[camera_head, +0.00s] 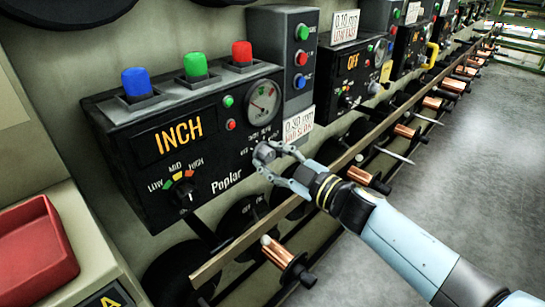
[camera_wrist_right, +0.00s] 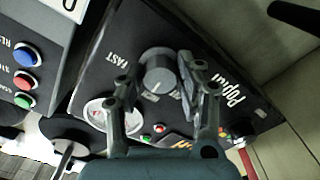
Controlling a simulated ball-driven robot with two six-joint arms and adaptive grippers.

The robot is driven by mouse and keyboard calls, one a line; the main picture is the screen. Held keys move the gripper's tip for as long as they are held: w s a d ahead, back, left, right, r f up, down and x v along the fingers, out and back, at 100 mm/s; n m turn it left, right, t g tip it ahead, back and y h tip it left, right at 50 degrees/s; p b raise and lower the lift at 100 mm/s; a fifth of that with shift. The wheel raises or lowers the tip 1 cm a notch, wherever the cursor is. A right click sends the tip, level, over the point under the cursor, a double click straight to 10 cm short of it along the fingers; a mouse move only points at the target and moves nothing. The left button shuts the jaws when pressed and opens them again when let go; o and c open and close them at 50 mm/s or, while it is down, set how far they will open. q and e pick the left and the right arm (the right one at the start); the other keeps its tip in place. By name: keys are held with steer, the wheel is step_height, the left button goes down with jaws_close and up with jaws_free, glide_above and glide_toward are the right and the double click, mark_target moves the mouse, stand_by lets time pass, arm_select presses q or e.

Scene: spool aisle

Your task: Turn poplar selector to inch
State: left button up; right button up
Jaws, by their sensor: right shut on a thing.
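The Poplar control box (camera_head: 150,150) is black and its display (camera_head: 180,136) reads INCH in orange. The poplar selector (camera_head: 264,151) is a grey round knob at the box's lower right corner, below the dial gauge. My right gripper (camera_head: 273,161) reaches it from the lower right and is shut on it. In the right wrist view the selector (camera_wrist_right: 158,72) sits between the two fingers of my right gripper (camera_wrist_right: 155,82), and a white pointer line shows on its face. The fingers hide some of the labels around the knob; FAST is readable. My left gripper is not in view.
Blue, green and red buttons (camera_head: 195,65) stand on top of the box. A LOW-MID-HIGH knob (camera_head: 185,195) is at its lower left. A wooden rail (camera_head: 235,250) with copper spools (camera_head: 277,252) runs below. A red tray (camera_head: 35,250) is at left. The grey floor at right is clear.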

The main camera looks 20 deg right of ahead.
steer(key=shift+n, duration=1.2)
steer(key=o, duration=1.1)
steer(key=shift+o, duration=0.2)
steer(key=v, duration=1.2)
steer(key=shift+f, duration=0.1)
